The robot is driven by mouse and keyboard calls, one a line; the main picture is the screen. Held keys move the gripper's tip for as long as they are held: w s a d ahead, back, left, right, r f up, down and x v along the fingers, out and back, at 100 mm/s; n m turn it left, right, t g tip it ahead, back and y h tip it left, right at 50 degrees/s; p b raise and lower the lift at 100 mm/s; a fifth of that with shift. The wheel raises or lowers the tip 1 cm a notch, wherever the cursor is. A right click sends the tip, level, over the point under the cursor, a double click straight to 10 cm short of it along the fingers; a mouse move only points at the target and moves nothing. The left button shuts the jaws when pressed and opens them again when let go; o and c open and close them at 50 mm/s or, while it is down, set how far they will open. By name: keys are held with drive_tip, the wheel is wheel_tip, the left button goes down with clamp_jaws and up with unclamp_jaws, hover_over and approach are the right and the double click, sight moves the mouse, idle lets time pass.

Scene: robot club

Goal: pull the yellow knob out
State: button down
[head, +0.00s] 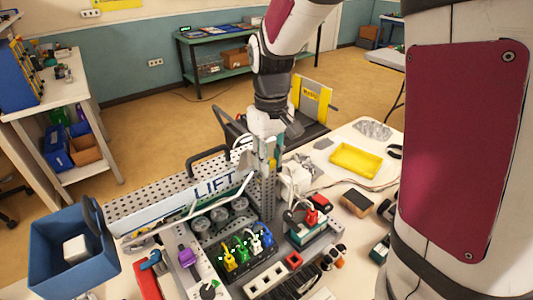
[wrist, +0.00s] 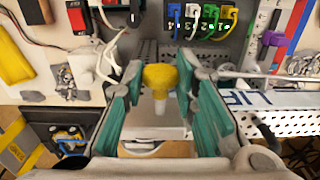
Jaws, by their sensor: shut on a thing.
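The yellow knob (wrist: 160,78) is in the middle of the wrist view, with a pale stem below it. My gripper (wrist: 159,72) has its green-padded fingers on either side of the knob and is shut on it. In the head view my gripper (head: 267,148) points down at the right end of the perforated metal frame, beside the LIFT sign (head: 214,184). A small yellow bit of the knob (head: 271,164) shows there below the fingers. The fingers partly hide the knob's sides, and I cannot tell how far it stands out.
Coloured plugs (head: 245,249) stand in front of the LIFT sign, with a purple knob (head: 187,257) to their left. A blue bin (head: 65,270) is at the left. A yellow tray (head: 355,160) lies on the table at the right. Loose cables run near my gripper.

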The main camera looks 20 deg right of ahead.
sight(271, 160)
drive_tip(key=shift+s, duration=0.2)
drive_tip(key=c, duration=1.3)
unclamp_jaws()
wheel_tip(271, 160, up, 12)
drive_tip(key=s+m+t, duration=0.1)
drive_tip(key=s+t, duration=0.1)
drive_tip(key=s, duration=0.4)
drive_tip(key=s+m+t, duration=0.1)
drive_tip(key=s, duration=0.5)
drive_tip(key=s+r+m+t, duration=0.1)
drive_tip(key=s+t, duration=0.1)
drive_tip(key=s, duration=0.4)
drive_tip(key=shift+a+r+t, duration=0.1)
drive_tip(key=shift+a+t, duration=0.15)
drive_tip(key=shift+t, duration=0.05)
